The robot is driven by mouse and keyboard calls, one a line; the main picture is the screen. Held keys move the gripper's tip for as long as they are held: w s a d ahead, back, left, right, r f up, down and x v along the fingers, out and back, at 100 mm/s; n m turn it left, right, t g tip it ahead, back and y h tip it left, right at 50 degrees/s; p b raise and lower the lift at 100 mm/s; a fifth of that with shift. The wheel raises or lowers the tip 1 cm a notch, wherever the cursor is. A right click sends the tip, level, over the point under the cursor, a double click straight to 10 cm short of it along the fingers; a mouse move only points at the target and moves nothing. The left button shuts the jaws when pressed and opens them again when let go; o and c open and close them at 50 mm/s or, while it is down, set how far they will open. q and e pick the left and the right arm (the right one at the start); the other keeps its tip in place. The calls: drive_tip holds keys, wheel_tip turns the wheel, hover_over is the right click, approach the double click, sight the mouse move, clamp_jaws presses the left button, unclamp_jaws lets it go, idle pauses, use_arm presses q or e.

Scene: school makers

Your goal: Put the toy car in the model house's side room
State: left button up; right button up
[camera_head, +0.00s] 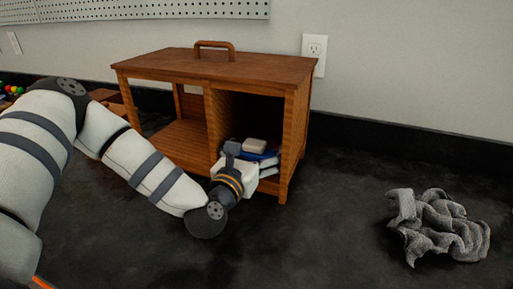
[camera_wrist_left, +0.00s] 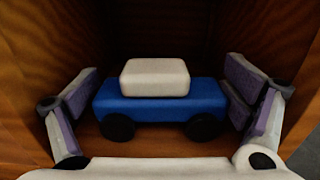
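The model house (camera_head: 185,66) is a brown wooden box with a top handle and two open-fronted compartments. My left gripper (camera_head: 262,163) reaches into the narrower right-hand compartment from the front. The toy car, with a blue body, cream cabin and dark wheels, is inside that compartment (camera_head: 255,146). In the left wrist view the car (camera_wrist_left: 160,100) lies sideways between the two fingers (camera_wrist_left: 165,110). The pads sit close against both its ends; whether they press on it is unclear. The wheels are at or just above the wooden floor. My right gripper is not in view.
A crumpled grey cloth (camera_head: 437,226) lies on the dark worktop at the right. The wider left compartment (camera_head: 180,140) looks empty where visible. Colourful small items (camera_head: 12,90) stand at the far left. The worktop between house and cloth is clear.

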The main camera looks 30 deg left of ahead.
use_arm(q)
drive_tip(key=shift+r, duration=0.2)
drive_tip(key=shift+r, duration=0.25)
drive_tip(key=v, duration=0.9)
drive_tip(key=shift+f, duration=0.3)
drive_tip(key=p+v, duration=0.1)
drive_tip(key=v, duration=0.2)
drive_tip(key=shift+r, duration=0.2)
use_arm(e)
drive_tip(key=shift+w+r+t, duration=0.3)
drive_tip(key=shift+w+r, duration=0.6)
